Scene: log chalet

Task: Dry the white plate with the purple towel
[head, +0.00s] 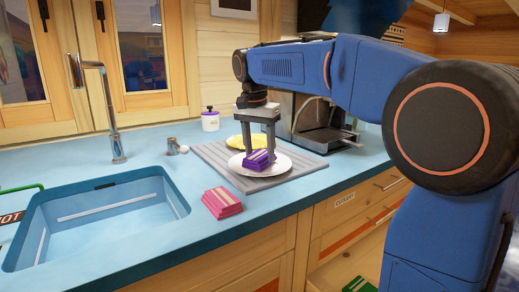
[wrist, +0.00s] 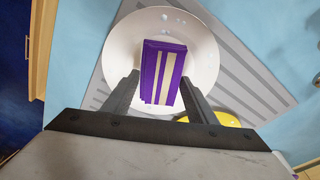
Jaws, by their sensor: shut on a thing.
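The white plate (head: 282,165) lies on the grey ridged drying mat (head: 215,153); its pale surface also shows in the wrist view (wrist: 205,50). The purple towel (head: 257,160), folded with cream stripes, is at the plate's left part in the head view. In the wrist view the towel (wrist: 163,72) sits over the plate's middle. My gripper (head: 257,150) points down, its two fingers shut on the towel. Several pale blue water drops (wrist: 165,17) show on the plate near its rim. Whether the towel touches the plate is hard to tell.
A yellow plate (head: 240,141) lies behind on the mat. A folded pink towel (head: 221,202) lies at the counter's front edge, right of the sink (head: 100,213). A tap (head: 108,110), a white jar (head: 210,120) and a coffee machine (head: 325,125) stand around.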

